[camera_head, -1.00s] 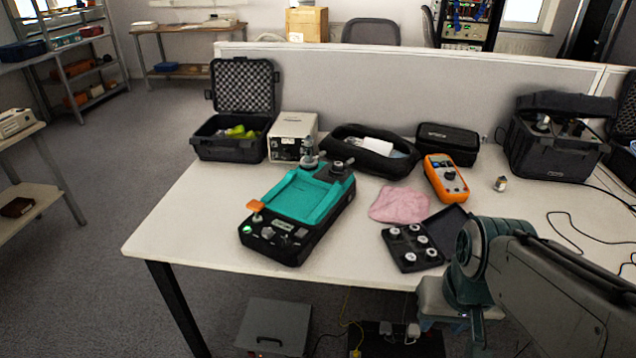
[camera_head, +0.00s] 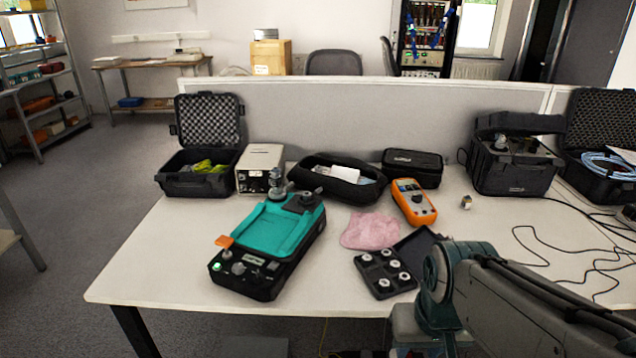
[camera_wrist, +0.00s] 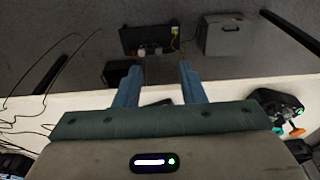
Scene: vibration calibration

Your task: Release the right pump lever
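The teal and black device (camera_head: 279,224) stands on the table left of centre. An orange-tipped lever (camera_head: 225,242) rises at its front left, beside a green-lit button. Two grey knob-like fittings (camera_head: 305,199) stand at its far end; I cannot tell which part is the right pump lever. The device's front end also shows at the right of the wrist view (camera_wrist: 272,103), with the orange tip (camera_wrist: 297,133). My gripper (camera_wrist: 160,76) is open and empty, apart from the device, near the table's front edge. In the head view its fingers are out of sight.
A pink cloth (camera_head: 370,231), a case of small round parts (camera_head: 372,285) and an orange multimeter (camera_head: 414,202) lie right of the device. A grey box (camera_head: 260,165) and open black case (camera_head: 193,180) stand behind it. Cables lie at the right. The table's front left is clear.

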